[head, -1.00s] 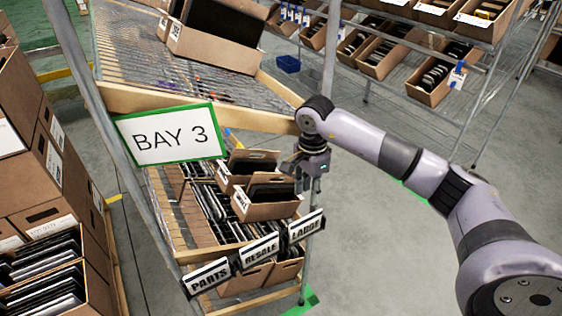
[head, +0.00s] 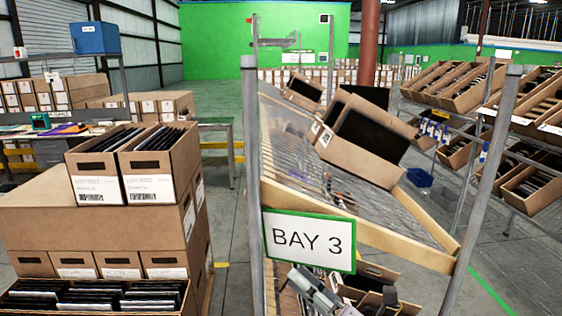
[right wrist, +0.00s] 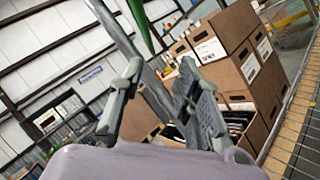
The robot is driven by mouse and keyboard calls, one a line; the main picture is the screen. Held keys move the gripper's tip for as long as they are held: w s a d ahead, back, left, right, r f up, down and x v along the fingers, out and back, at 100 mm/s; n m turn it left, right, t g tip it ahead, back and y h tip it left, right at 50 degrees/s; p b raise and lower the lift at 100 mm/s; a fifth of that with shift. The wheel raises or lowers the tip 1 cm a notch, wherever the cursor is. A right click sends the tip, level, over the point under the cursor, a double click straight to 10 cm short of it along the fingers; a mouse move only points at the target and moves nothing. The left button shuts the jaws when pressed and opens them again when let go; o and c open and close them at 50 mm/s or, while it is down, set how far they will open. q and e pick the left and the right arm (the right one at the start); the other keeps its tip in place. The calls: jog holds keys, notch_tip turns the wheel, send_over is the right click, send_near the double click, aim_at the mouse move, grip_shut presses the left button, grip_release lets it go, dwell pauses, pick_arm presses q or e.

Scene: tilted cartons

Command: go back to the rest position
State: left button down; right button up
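My right gripper (head: 316,290) shows at the bottom edge of the head view, just below the BAY 3 sign (head: 309,240), partly cut off by the frame. In the right wrist view its two grey fingers (right wrist: 160,88) stand apart with nothing held between them. The tilted rack (head: 395,240) has a wire upper shelf with wooden edges. Tilted cartons with dark contents (head: 362,138) lean on that shelf. My left gripper is not in view.
Stacked cartons (head: 95,222) stand left of the rack and also show in the right wrist view (right wrist: 238,62). Another rack with cartons (head: 455,90) stands at the right. Grey rack posts (head: 253,180) rise close by. Open floor shows between the left stack and the rack.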

jog(key=d+f+m+t+h, duration=0.6)
jog(key=d+m+h, duration=0.7)
jog(key=m, duration=0.7)
jog(key=s+d+f+m+g+h, duration=0.4)
jog(key=f+m+g, duration=0.25)
jog(key=f, duration=0.35)
jog(key=s+f+m+g, duration=0.4)
jog(key=s+f+g, duration=0.15)
jog(key=s, duration=0.55)
jog(key=s+f+m+g, duration=0.45)
jog(key=s+f, duration=0.25)
jog(key=s, duration=0.4)
notch_tip(320, 180, down, 25)
jog(key=n+g, duration=0.1)
jog(key=g, duration=0.1)
jog(key=s+d+f, duration=0.2)
jog(key=s+f, duration=1.5)
jog(key=shift+s+d+f+n+g+y, duration=0.15)
jog(key=shift+s+f+n+g+y, duration=0.15)
jog(key=shift+s+f+g, duration=0.1)
